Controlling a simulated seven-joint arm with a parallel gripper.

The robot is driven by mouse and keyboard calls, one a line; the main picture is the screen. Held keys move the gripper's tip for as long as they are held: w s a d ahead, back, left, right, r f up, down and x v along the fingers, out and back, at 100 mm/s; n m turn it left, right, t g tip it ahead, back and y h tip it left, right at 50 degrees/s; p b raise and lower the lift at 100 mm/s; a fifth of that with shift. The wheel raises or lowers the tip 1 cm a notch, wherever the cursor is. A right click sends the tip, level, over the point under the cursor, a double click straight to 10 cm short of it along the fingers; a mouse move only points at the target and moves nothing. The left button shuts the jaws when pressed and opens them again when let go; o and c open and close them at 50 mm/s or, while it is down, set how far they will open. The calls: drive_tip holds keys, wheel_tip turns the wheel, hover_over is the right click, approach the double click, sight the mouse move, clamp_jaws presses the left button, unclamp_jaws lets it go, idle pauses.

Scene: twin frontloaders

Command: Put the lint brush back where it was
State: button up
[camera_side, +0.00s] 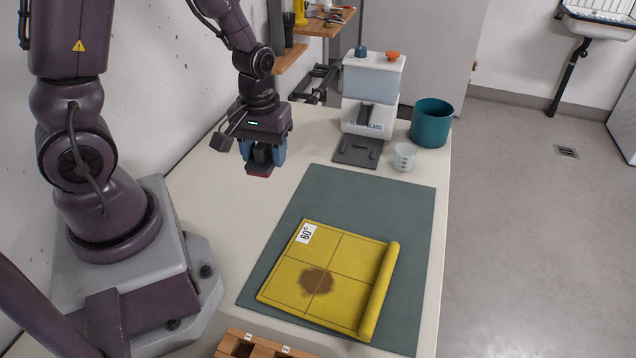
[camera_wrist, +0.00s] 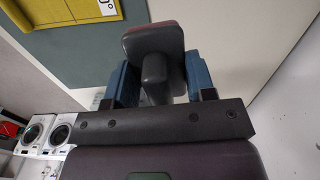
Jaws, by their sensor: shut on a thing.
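My gripper (camera_side: 262,154) is shut, with its blue fingers on either side of the lint brush (camera_side: 258,173). It is held in the air above the pale worktop, left of the mat's far end. The brush has a dark grey body and a reddish underside. In the wrist view the brush (camera_wrist: 153,42) sits between the blue fingers of my gripper (camera_wrist: 160,85), with its rounded head and grey handle showing. The fingers hide part of the handle. I cannot tell which spot the brush came from.
A yellow cloth (camera_side: 345,255) with a brown stain, rolled at its right edge, lies on a green mat (camera_side: 410,200). A white dispenser (camera_side: 374,90), measuring cup (camera_side: 404,157) and teal bucket (camera_side: 432,122) stand at the back. A wooden crate (camera_side: 262,346) is in front.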

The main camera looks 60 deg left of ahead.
drive_tip(key=shift+s+f, duration=0.15)
drive_tip(key=shift+f, duration=0.1)
drive_tip(key=w+a+f, duration=0.3)
drive_tip(key=w+f, duration=0.1)
drive_tip(key=w, duration=0.5)
hover_over(318, 184)
drive_tip(key=shift+m, duration=0.3)
drive_tip(key=f, duration=0.5)
drive_tip(key=shift+s+f, duration=0.2)
drive_tip(key=shift+s, duration=0.05)
drive_tip(key=shift+w+f, duration=0.2)
drive_tip(key=shift+f, duration=1.55)
drive_tip(key=shift+f, duration=0.15)
drive_tip(key=o, duration=0.9)
